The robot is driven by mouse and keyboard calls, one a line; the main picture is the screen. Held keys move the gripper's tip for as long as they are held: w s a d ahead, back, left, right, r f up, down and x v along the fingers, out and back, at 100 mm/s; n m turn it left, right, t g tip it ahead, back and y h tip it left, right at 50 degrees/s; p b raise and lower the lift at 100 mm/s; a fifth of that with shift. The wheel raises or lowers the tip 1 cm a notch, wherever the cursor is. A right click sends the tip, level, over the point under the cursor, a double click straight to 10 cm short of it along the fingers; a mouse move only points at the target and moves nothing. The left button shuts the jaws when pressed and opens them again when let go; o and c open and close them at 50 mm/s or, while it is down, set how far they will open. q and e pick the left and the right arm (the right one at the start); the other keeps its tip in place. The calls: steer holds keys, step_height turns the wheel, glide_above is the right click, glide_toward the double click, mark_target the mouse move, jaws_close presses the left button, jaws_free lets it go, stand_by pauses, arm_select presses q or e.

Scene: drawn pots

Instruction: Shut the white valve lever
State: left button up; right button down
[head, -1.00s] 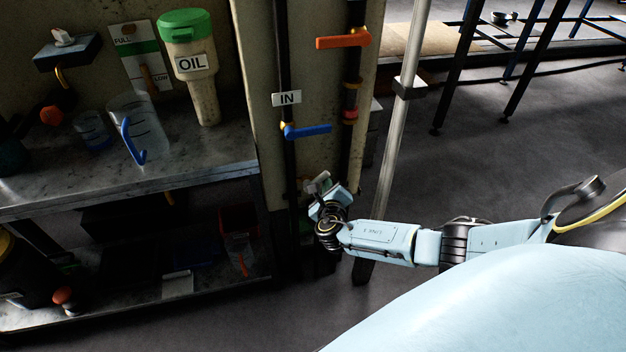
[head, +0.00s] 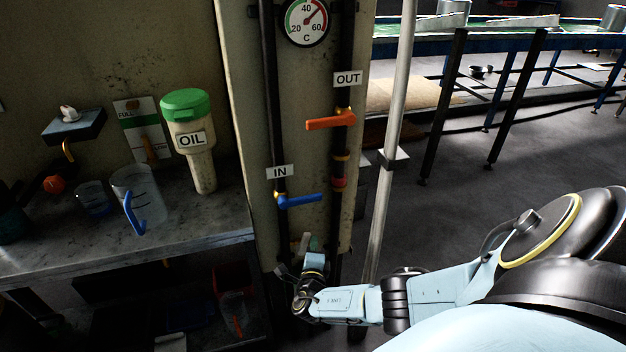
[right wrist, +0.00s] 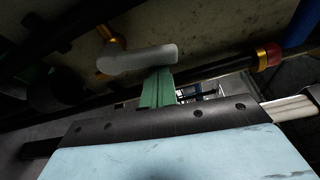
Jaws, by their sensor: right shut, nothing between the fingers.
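The white valve lever (right wrist: 137,59) shows in the right wrist view, joined at its left to a yellow fitting (right wrist: 112,36). It lies roughly left to right in that picture. My right gripper (right wrist: 159,72) is shut and empty, its green fingers' tips at the lower edge of the lever's right end. I cannot tell whether they touch it. In the head view my right gripper (head: 313,243) is low on the pipe panel, below the blue lever. The white lever is small and dim there, largely hidden by the gripper. My left gripper is not in view.
A blue lever (head: 300,201) under the IN sign and an orange lever (head: 330,123) under the OUT sign stick out from dark pipes. A round gauge (head: 305,20) is above. A pale pole (head: 390,130) rises right.

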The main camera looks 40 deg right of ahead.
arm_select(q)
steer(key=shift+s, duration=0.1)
arm_select(e)
steer(key=shift+w+a+r+n+t, duration=0.2)
steer(key=shift+a+n, duration=0.1)
steer(key=shift+n, duration=0.2)
steer(key=shift+w+a+r+n+t, duration=0.1)
steer(key=shift+a+n+t, duration=0.15)
steer(key=shift+n, duration=0.25)
